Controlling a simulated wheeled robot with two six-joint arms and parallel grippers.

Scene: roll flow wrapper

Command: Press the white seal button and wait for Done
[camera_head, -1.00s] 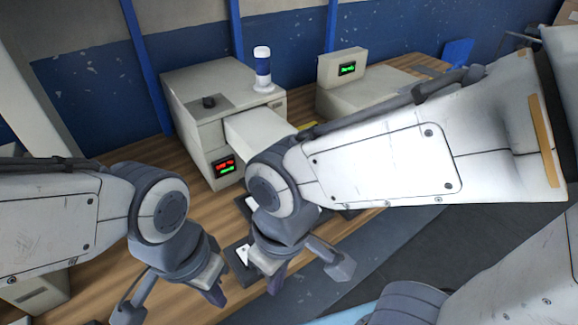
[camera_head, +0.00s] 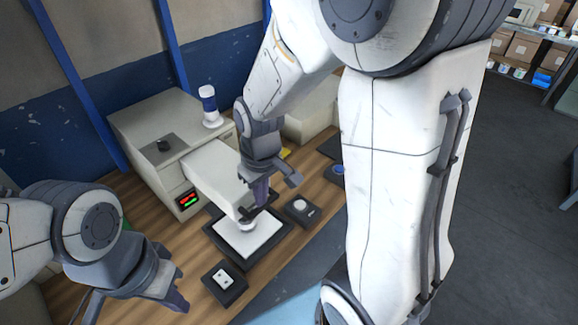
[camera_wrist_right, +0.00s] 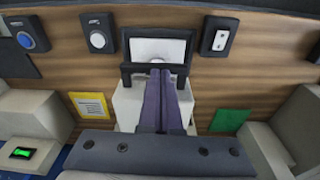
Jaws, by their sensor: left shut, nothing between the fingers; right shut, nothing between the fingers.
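The white seal button (camera_head: 300,205) sits on a small dark box right of the tray. In the right wrist view the white button (camera_wrist_right: 98,39) is at the upper left, with a small label above it. My right gripper (camera_head: 262,194) is shut and empty, above the tray's right side by the machine's front, left of the button and apart from it. Its closed fingers (camera_wrist_right: 160,80) point toward the tray in the wrist view. My left gripper (camera_head: 168,290) is shut and empty at the lower left. A small display (camera_wrist_right: 22,153) glows green; its text is unreadable.
A black-rimmed tray (camera_head: 217,240) with a white surface lies before the beige machine (camera_head: 150,125). A blue button (camera_wrist_right: 30,40) is beyond the white one. A dark switch box (camera_head: 222,285) stands in front. A red-and-green display (camera_head: 188,199) is lit.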

